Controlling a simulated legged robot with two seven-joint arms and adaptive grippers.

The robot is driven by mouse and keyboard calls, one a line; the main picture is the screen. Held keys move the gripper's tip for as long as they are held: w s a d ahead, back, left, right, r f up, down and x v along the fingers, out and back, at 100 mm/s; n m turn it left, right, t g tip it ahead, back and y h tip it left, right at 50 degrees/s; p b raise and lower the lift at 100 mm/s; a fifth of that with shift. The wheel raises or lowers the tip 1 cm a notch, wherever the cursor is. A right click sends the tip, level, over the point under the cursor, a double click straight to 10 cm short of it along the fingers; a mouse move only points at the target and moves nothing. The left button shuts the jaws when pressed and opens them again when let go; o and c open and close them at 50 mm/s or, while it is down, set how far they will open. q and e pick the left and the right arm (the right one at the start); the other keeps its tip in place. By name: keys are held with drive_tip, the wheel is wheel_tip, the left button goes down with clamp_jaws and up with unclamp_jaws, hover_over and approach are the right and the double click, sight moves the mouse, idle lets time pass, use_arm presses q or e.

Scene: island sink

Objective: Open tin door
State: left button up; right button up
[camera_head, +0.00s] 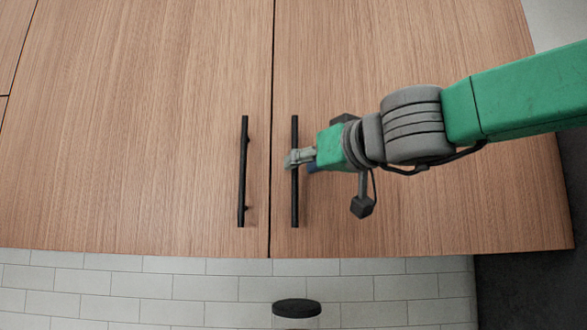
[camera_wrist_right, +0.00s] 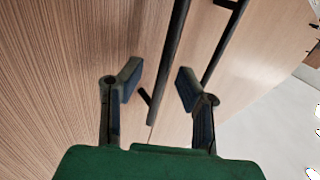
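A wood-grain cabinet has two doors side by side, a left door (camera_head: 150,130) and a right door (camera_head: 430,210), with a thin dark seam between them. Each has an upright black bar handle by the seam: the left handle (camera_head: 242,190) and the right handle (camera_head: 295,210). My right gripper (camera_head: 293,158) is at the middle of the right handle, its tip overlapping the bar. In the right wrist view, the right gripper's two fingers (camera_wrist_right: 158,82) stand apart with a black bar (camera_wrist_right: 171,60) passing between them. Contact cannot be told. My left gripper is out of view.
A second black bar (camera_wrist_right: 222,45) runs close beside the right-hand finger in the wrist view. White brick tiles (camera_head: 170,290) lie below the doors, with a black-lidded object (camera_head: 297,308) in front of them. A dark surface (camera_head: 515,290) is at the lower right.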

drive_tip(key=shift+w+a+r, duration=0.3)
drive_tip(key=shift+w+a, duration=0.4)
drive_tip(key=shift+a, duration=0.25)
drive_tip(key=shift+w+d+f, duration=0.15)
drive_tip(key=shift+w, duration=0.2)
drive_tip(key=c, duration=0.6)
drive_tip(key=shift+s, duration=0.15)
clamp_jaws()
